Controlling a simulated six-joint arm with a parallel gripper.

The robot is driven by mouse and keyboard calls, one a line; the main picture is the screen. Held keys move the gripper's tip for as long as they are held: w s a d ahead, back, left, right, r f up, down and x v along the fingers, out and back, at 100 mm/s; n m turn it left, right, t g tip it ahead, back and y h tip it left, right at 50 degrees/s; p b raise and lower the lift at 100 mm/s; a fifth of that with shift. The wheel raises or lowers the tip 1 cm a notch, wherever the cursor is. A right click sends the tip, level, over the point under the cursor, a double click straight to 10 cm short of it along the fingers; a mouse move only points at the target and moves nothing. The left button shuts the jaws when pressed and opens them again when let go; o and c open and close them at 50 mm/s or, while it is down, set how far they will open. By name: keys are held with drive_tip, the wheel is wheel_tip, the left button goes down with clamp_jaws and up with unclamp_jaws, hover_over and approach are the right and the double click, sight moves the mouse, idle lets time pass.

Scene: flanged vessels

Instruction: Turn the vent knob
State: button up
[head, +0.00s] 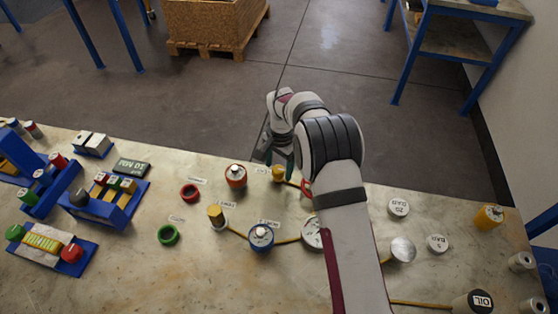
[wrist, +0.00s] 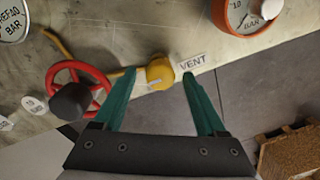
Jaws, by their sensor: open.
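The vent knob (wrist: 160,72) is a yellow cap beside a white VENT label (wrist: 192,62), at the table's far edge. In the head view the yellow knob (head: 278,174) stands just in front of my gripper (head: 276,156), partly hidden by it. In the wrist view my gripper (wrist: 157,78) is open, with one teal finger on each side of the knob in the picture. The jaws hold nothing. I cannot tell how far the fingertips are above the knob.
A red handwheel (wrist: 98,82) with a dark hub sits left of the knob in the wrist view. An orange gauge (wrist: 238,14) is at upper right there. In the head view, a blue-rimmed gauge (head: 261,237) and several caps share the table (head: 120,285).

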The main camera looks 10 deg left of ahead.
sight(281, 170)
wheel_tip(281, 170, up, 16)
drive_tip(key=shift+s+d+f, duration=0.15)
drive_tip(key=shift+d+f, duration=0.05)
drive_tip(key=shift+d, duration=0.15)
drive_tip(key=s+d+r, duration=0.7)
drive_tip(key=s+d, duration=0.4)
drive_tip(key=s+d+f, duration=0.2)
drive_tip(key=s+d, duration=0.1)
drive_tip(key=s, duration=0.8)
drive_tip(key=s+d+f+y, duration=0.1)
drive_tip(key=s+d+f, duration=0.1)
drive_tip(key=s, duration=1)
drive_tip(key=shift+s+d+f, duration=0.15)
drive_tip(key=shift+d, duration=0.5)
